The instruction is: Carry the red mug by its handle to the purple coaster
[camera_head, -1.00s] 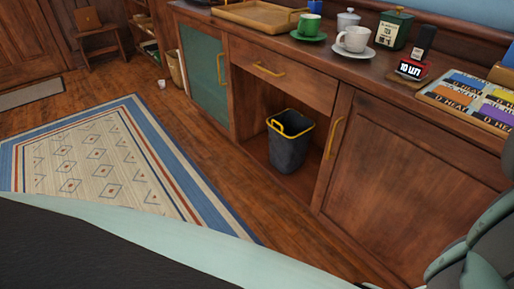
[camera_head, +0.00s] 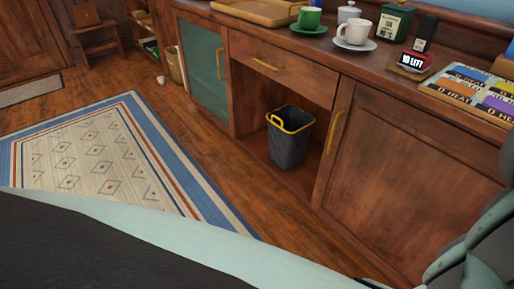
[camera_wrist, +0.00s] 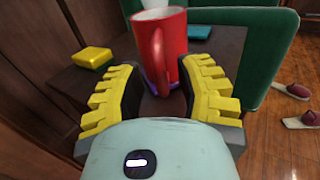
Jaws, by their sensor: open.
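The red mug (camera_wrist: 165,38) stands upright in the wrist view, between the yellow-padded fingers of my gripper (camera_wrist: 160,98). Its handle (camera_wrist: 160,62) faces my gripper. The fingers are open, with a gap on either side of the handle. A purple edge, apparently the purple coaster (camera_wrist: 177,94), shows at the mug's foot; most of it is hidden by the mug and handle. The mug looks to be resting on it. The head view shows neither mug, coaster nor gripper.
A green chair (camera_wrist: 262,50) and slippers (camera_wrist: 292,90) are at right. The head view shows a wooden cabinet (camera_head: 270,90) with a white cup (camera_head: 357,31) and green cup (camera_head: 310,18) on top.

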